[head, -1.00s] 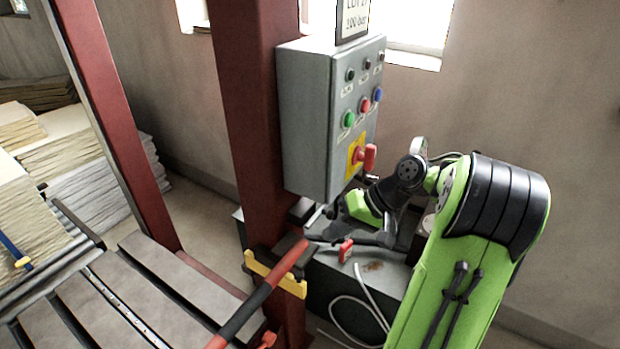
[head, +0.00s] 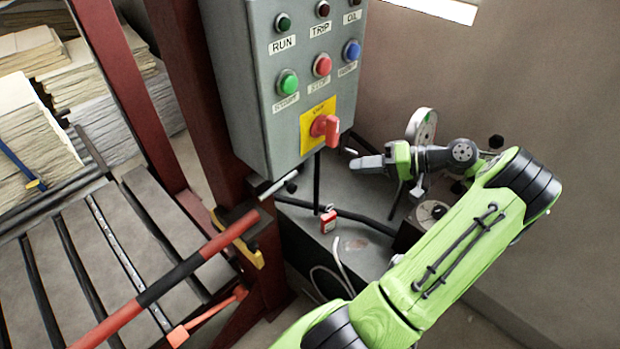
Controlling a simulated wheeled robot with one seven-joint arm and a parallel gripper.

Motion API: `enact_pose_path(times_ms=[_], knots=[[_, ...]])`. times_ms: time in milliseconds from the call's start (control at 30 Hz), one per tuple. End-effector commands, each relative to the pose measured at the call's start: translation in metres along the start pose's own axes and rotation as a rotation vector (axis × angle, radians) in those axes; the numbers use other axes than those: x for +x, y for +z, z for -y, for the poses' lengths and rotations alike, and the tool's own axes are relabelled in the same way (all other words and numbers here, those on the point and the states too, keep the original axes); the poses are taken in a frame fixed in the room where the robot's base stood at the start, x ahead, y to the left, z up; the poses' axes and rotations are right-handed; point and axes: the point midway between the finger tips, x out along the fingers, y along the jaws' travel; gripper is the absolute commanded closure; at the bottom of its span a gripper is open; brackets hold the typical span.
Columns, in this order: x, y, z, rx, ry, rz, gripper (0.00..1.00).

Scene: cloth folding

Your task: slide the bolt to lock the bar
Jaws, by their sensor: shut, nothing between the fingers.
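The red and black bar (head: 165,287) lies slantwise, its upper end at the yellow bracket (head: 240,243) on the dark red post. A silver bolt (head: 272,187) with a black knob (head: 291,186) sits just above and right of the bar's end. I cannot tell whether the bolt passes over the bar. My gripper (head: 353,164) is shut and empty, below the control box and right of the bolt, clearly apart from it. A red padlock (head: 328,220) stands on the grey unit below.
The grey control box (head: 262,90) with buttons and a red rotary switch (head: 327,127) hangs close above my gripper. A dark hose (head: 345,211) and a gauge (head: 422,126) are nearby. A slatted bed (head: 70,270) lies left; stacked sheets (head: 45,110) stand behind it.

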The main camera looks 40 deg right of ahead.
Motion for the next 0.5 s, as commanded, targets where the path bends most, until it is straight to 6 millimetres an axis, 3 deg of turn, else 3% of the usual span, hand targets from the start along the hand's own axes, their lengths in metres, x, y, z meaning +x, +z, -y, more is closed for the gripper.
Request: enact_pose_path(times_ms=[167,500], knots=[[0.028,0.002,-0.002,-0.001,0.0,0.005,1.0],[0.103,0.002,-0.002,-0.001,-0.001,0.006,1.0]])
